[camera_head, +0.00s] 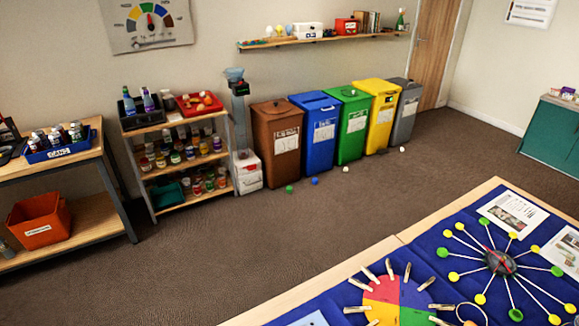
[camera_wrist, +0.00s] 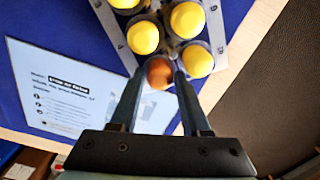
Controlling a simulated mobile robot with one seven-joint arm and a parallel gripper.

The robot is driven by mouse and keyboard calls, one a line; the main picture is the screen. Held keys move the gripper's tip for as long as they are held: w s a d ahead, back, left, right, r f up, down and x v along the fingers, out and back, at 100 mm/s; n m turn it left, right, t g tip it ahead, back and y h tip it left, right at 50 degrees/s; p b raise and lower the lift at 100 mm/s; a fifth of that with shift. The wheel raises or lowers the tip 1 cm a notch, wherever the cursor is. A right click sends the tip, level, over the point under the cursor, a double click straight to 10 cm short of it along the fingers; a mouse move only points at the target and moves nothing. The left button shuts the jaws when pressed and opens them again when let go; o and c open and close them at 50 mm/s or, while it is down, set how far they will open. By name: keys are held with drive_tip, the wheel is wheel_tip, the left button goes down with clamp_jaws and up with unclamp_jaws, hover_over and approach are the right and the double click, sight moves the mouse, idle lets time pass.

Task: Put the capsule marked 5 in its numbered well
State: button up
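In the wrist view, my gripper (camera_wrist: 160,82) reaches over a tray. Its two fingers are on either side of a brown-orange rounded capsule (camera_wrist: 159,72) and appear closed on it. No number can be read on this capsule. The tray (camera_wrist: 107,21) has clear round wells and small marks along its edge, too blurred to read. Several yellow rounded tops, such as this one (camera_wrist: 187,20), sit in its wells. The brown capsule is at the tray's near end; whether it is above a well or in one I cannot tell. The head view shows neither my gripper nor this tray.
A printed sheet (camera_wrist: 62,88) lies on the blue mat (camera_wrist: 60,20) left of the tray. The wooden table edge (camera_wrist: 236,52) runs close on the right, with dark floor beyond. In the head view, a colour wheel with clothespins (camera_head: 384,296) and a spoked model (camera_head: 500,262) stand on the table.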

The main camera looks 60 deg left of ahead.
drive_tip(key=shift+r, duration=0.15)
wheel_tip(320, 180, up, 12)
drive_tip(key=p, duration=0.1)
drive_tip(key=w+a+r+m+t+y, duration=0.25)
drive_tip(key=w+r+m+t, duration=0.4)
drive_tip(key=w+r, duration=1.1)
drive_tip(key=w+d+r+m+t+y, duration=0.3)
drive_tip(key=w+r+t, duration=0.45)
drive_tip(key=r, duration=0.75)
drive_tip(key=d+r+m+t+h, duration=0.1)
drive_tip(key=d+r+m+t, duration=0.3)
drive_tip(key=r, duration=0.8)
drive_tip(key=d+r+m+t+h, duration=0.1)
drive_tip(key=d+r+t, duration=0.1)
drive_tip(key=d+r, duration=0.65)
drive_tip(key=s+d+r+m+t+h, duration=0.1)
drive_tip(key=s+r, duration=0.4)
drive_tip(key=r, duration=0.5)
drive_tip(key=s+d+r+m+t+h, duration=0.2)
drive_tip(key=s+d+r+m+t, duration=0.2)
drive_tip(key=r, duration=0.5)
drive_tip(key=shift+s+r+t, duration=0.4)
drive_tip(key=shift+s+t, duration=0.3)
drive_tip(key=shift+t, duration=0.5)
